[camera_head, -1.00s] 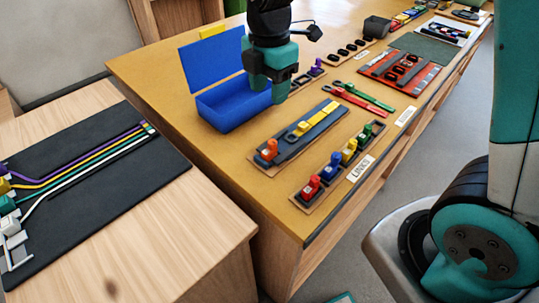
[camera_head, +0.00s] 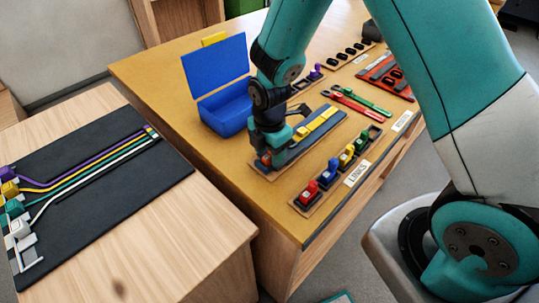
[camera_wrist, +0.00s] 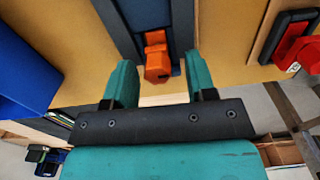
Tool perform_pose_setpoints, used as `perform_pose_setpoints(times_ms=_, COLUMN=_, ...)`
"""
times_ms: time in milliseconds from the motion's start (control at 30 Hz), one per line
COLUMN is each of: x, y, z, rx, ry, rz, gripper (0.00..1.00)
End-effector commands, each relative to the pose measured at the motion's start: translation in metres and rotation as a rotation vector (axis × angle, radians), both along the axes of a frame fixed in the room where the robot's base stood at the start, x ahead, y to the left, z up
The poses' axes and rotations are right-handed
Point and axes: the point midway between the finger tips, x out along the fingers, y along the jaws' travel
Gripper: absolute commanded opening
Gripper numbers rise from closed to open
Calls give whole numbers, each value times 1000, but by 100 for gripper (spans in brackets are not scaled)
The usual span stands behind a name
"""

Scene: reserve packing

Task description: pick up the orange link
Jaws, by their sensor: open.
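The orange link (camera_wrist: 157,60) sits at the near end of a dark slotted holder (camera_wrist: 127,33) in the wrist view. In the head view the link (camera_head: 262,163) is mostly hidden by my gripper (camera_head: 272,158). In the wrist view my gripper (camera_wrist: 160,85) is open. Its two teal fingers stand apart on either side of the link's near end, and no contact with it shows.
An open blue box (camera_head: 222,112) stands left of the gripper. A rack with red, blue, yellow and green links (camera_head: 330,170) lies to the right, behind a LINKS label (camera_head: 357,173). Red and green straps (camera_head: 362,101) lie farther back. The table's front edge is close.

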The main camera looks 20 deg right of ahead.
Motion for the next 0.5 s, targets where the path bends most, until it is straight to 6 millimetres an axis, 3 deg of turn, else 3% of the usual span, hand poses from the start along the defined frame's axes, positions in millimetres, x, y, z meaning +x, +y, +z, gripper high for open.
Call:
perform_pose_setpoints(times_ms=333, x=0, y=0, z=-9, rx=0, ry=-1, rz=0, gripper=49)
perform_pose_setpoints(times_ms=500, x=0, y=0, z=-9, rx=0, ry=-1, rz=0, gripper=10)
